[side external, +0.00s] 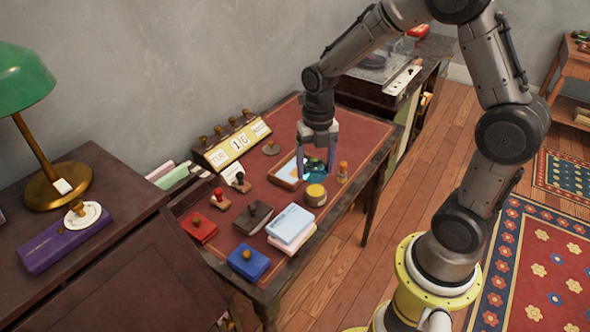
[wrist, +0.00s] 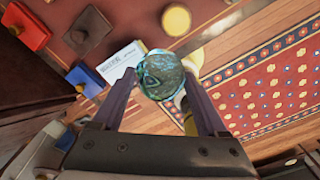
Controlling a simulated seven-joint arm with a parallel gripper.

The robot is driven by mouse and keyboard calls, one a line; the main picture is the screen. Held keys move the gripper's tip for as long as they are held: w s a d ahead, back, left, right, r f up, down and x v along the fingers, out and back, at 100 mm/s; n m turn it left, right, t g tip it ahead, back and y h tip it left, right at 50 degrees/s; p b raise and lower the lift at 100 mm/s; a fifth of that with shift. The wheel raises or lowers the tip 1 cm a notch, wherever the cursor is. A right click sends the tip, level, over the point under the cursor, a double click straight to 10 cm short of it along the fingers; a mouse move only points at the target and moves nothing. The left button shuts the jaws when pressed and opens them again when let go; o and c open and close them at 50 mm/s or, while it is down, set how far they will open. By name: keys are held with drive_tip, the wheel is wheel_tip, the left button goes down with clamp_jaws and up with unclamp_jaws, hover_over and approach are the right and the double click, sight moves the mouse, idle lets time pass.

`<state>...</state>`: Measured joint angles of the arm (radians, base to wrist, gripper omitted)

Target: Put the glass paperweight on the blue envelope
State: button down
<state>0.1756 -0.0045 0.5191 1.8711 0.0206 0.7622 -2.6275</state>
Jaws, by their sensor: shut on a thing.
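The glass paperweight (side external: 314,174) is a teal, rounded, see-through piece. My gripper (side external: 317,170) points down and is shut on it, with one finger on each side. In the wrist view the paperweight (wrist: 161,75) sits between the fingertips of my gripper (wrist: 160,78). The light blue envelope (side external: 290,223) lies on top of a pinkish one near the front edge of the red-topped desk. It also shows in the wrist view (wrist: 119,62), left of the paperweight and apart from it. How high the paperweight is above the desk is hard to tell.
A yellow-lidded round pot (side external: 315,195) stands between the paperweight and the envelope. A dark stamp pad (side external: 252,217), a blue pad (side external: 248,262) and a red pad (side external: 198,228) lie left of the envelope. A wooden-framed tray (side external: 285,176) lies left of my gripper.

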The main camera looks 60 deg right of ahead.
drive_tip(key=d+r+n, duration=0.1)
drive_tip(key=d+n, duration=0.1)
drive_tip(key=d, duration=0.2)
hover_over(291, 173)
drive_tip(key=s, duration=0.1)
wheel_tip(291, 173, down, 8)
drive_tip(key=shift+s+a+f, duration=0.1)
drive_tip(key=shift+f, duration=0.15)
drive_tip(key=shift+w+f, duration=0.5)
drive_tip(key=shift+f, duration=0.1)
drive_tip(key=shift+w+f, duration=0.1)
drive_tip(key=shift+f, duration=1.55)
unclamp_jaws()
drive_tip(key=shift+f, duration=0.15)
